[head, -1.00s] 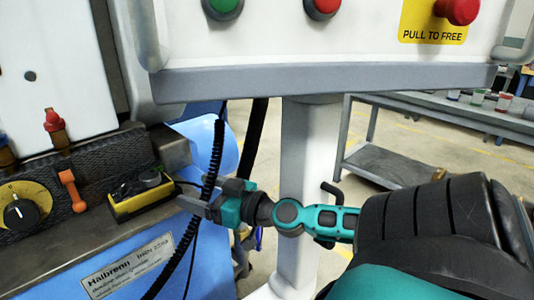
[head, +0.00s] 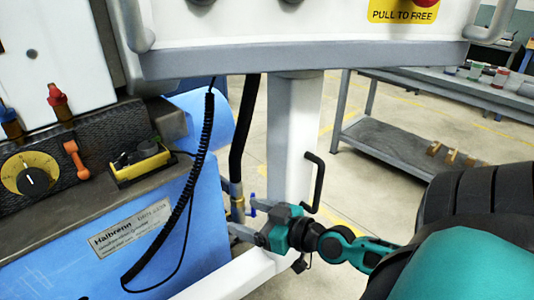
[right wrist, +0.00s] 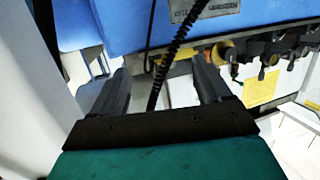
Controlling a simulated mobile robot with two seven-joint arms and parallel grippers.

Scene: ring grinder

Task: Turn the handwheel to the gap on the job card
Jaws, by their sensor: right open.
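My right gripper (head: 240,220) is open, in front of the blue machine base by the white post. It also shows in the right wrist view (right wrist: 162,75), with its two dark fingers apart and a black coiled cable (right wrist: 172,45) seen between them; I cannot tell how close the cable is. A yellow dial with a black knob (head: 32,180) is at the left in the head view. A yellow box with a dark top (head: 140,160) sits on the machine ledge. I cannot pick out a handwheel or a job card with certainty. My left gripper is out of view.
A white control panel (head: 300,40) hangs above on a white post (head: 290,130) with a black handle (head: 314,180). A grey shelf table (head: 400,135) stands behind at right. Orange and red levers stand on the ledge. A yellow label (right wrist: 262,88) shows in the right wrist view.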

